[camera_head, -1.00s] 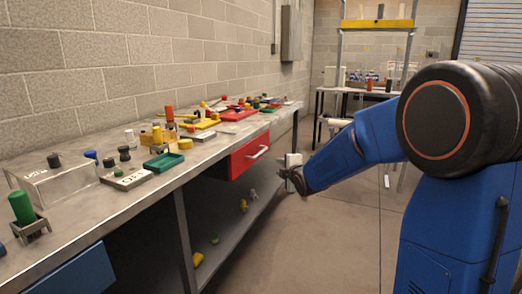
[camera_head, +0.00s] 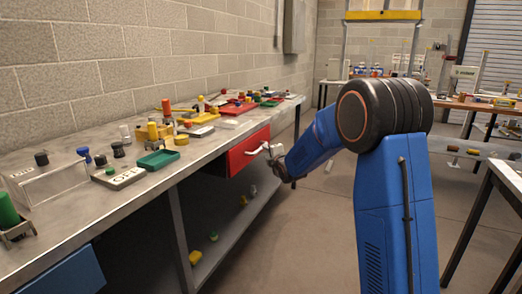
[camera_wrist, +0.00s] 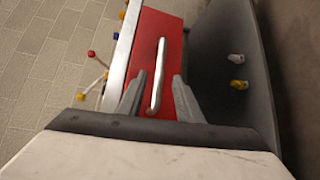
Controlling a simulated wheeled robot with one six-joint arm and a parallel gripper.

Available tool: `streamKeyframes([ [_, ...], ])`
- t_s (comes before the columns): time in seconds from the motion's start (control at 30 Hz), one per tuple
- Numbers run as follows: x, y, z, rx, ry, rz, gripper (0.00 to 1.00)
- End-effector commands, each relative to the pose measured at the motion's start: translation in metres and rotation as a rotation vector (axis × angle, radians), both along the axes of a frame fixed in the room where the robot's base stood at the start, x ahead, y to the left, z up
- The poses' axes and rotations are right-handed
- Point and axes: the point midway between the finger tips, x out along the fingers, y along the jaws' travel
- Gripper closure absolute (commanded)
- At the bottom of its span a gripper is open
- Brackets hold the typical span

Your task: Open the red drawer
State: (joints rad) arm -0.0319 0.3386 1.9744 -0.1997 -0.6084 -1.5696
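The red drawer (camera_head: 240,158) sits under the edge of the long workbench, its front about in line with the bench. A pale bar handle (camera_head: 257,149) runs across its front. In the wrist view the red front (camera_wrist: 160,30) and the handle (camera_wrist: 157,75) show ahead of my gripper. My gripper (camera_wrist: 160,78) is open, with one grey finger on each side of the handle's near part. Neither finger visibly presses on the handle. In the head view my gripper (camera_head: 276,158) is at the handle's right end, partly hidden by its own wrist.
The workbench (camera_head: 70,218) holds several small parts, a green tray (camera_head: 160,160) and a red tray (camera_head: 238,108). A lower shelf (camera_head: 232,230) under the drawer carries small yellow pieces. A blue drawer (camera_head: 68,278) is at the near left. Another table (camera_head: 508,178) stands at the right. Floor between is clear.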

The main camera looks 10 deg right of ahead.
Motion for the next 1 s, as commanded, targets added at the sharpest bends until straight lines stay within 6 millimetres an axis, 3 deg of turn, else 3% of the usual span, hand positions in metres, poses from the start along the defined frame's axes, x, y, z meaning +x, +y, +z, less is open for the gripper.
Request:
streamKeyframes([
  [0.3, 0.054, 0.009, -0.008, 0.000, 0.000, 0.001, 0.67],
  [0.5, 0.077, 0.012, -0.012, 0.000, 0.001, 0.001, 0.67],
  [0.93, 0.086, 0.013, -0.013, 0.000, 0.001, 0.000, 0.67],
  [0.97, 0.086, 0.013, -0.013, 0.000, 0.001, 0.000, 0.70],
  [1.0, 0.085, 0.013, -0.013, 0.000, 0.001, 0.000, 0.79],
])
